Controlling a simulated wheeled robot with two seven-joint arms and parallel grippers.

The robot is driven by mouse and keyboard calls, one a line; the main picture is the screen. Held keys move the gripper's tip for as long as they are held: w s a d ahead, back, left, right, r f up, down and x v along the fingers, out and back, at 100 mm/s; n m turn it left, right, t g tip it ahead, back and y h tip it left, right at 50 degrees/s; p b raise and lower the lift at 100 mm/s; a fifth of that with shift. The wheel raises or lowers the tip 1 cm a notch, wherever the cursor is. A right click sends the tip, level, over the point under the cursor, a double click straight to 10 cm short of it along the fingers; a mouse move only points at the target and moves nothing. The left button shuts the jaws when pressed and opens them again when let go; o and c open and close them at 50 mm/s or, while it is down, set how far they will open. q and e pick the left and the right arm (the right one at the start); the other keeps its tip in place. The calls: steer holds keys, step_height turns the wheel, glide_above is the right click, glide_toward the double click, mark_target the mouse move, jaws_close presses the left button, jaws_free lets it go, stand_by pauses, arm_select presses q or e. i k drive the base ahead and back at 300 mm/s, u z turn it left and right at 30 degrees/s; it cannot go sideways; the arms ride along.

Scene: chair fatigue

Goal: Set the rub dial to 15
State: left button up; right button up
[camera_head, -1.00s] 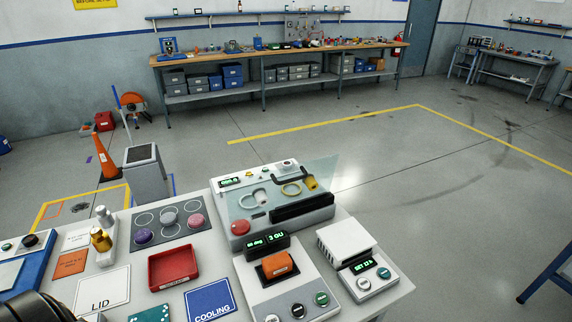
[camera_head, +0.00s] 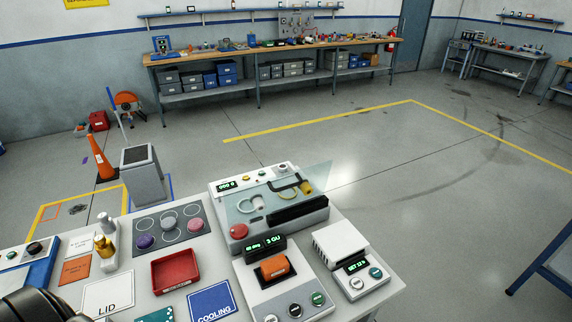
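A white rub-type machine (camera_head: 222,217) with a clear cover stands at the back right of the near table. It has a small green-lit display (camera_head: 228,185), a red button (camera_head: 238,231) and a small knob (camera_head: 283,169) at its top right. In front, a grey unit (camera_head: 252,285) holds an orange block (camera_head: 273,267), a lit display reading "3 GU" and several round buttons. No label or number for the rub dial is readable, so I cannot tell which control it is. Neither gripper shows; a dark part of my arm is at the bottom left.
A white unit (camera_head: 340,238) with a "SET" display stands at the right edge. A red tray (camera_head: 174,269), LID card (camera_head: 107,292), COOLING card (camera_head: 212,303) and a plate with coloured pucks (camera_head: 151,225) crowd the table. The floor beyond is open.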

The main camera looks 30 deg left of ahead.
mark_target(281, 168)
steer(key=k, duration=0.55)
steer(key=z, duration=0.75)
steer(key=i, duration=0.7)
steer(key=z, duration=0.55)
steer(key=i, duration=0.75)
steer(key=u, duration=1)
steer(key=i, duration=0.65)
steer(key=u, duration=0.7)
